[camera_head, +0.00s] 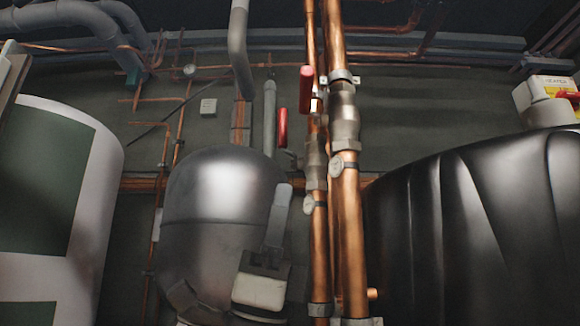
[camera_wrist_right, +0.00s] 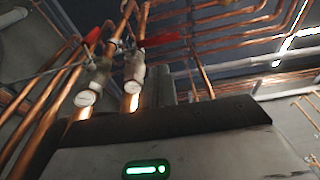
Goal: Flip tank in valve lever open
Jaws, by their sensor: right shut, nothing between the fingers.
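Two red valve levers show in the head view. The upper lever (camera_head: 306,78) stands upright against the copper pipes, and the lower lever (camera_head: 283,127) stands upright just left of them. I cannot tell which is the tank in valve lever. In the right wrist view, one red lever (camera_wrist_right: 158,40) sticks out sideways above a valve body, and another red lever (camera_wrist_right: 93,36) is further left. My right gripper (camera_head: 283,190) is shut and empty, pointing up, below the lower lever and apart from it, left of the pipes. My left gripper is out of view.
Two vertical copper pipes (camera_head: 348,235) run just right of my right gripper. A grey metal tank (camera_head: 215,190) stands behind it. A large black tank (camera_head: 470,220) fills the right, and a white and green cylinder (camera_head: 105,200) the left. Pipes cross overhead.

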